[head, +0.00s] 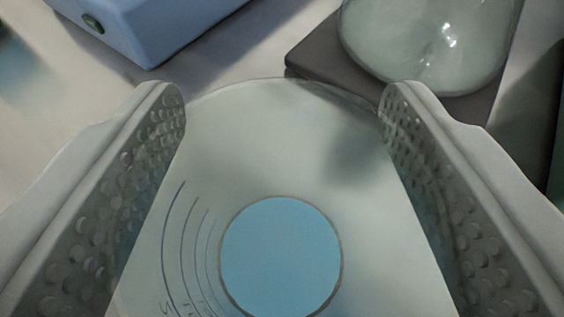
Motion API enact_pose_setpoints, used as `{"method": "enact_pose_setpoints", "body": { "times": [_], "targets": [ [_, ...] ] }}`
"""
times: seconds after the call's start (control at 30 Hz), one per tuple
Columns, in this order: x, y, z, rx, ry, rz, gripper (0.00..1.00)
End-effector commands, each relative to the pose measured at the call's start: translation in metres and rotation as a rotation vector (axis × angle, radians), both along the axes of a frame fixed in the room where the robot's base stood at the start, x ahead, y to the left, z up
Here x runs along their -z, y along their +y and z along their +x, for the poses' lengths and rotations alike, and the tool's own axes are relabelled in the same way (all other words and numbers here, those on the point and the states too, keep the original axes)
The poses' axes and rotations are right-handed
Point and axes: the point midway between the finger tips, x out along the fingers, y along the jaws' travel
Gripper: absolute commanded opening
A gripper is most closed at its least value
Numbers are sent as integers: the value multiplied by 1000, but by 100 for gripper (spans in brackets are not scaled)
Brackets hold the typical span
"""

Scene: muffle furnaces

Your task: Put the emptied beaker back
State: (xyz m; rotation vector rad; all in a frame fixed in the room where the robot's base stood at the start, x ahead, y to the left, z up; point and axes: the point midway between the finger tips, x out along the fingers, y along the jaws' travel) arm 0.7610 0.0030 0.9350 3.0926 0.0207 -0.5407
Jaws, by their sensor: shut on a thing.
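A clear glass beaker (270,140) fills the lower middle of the head view, with curved graduation lines on its left side and a light blue disc-shaped area in its middle. My gripper (282,110) is shut on the beaker, its two grey, dimpled fingers pressing on the left and right sides. I cannot tell from this view how high the beaker is above the surface. The lower part of the beaker is cut off by the frame.
A rounded glass vessel (425,45) stands on a dark grey plate (325,62) at the upper right, just beyond the beaker.

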Motion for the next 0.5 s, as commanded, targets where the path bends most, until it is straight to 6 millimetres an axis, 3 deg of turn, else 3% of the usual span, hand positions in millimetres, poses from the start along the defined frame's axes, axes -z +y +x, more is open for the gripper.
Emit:
{"method": "enact_pose_setpoints", "body": {
  "times": [0.27,0.3,0.4,0.5],
  "targets": [
    [1,0,0,0,0,0,15],
    [2,0,0,0,0,0,65],
    [1,0,0,0,0,0,83],
    [1,0,0,0,0,0,83]
  ]
}}
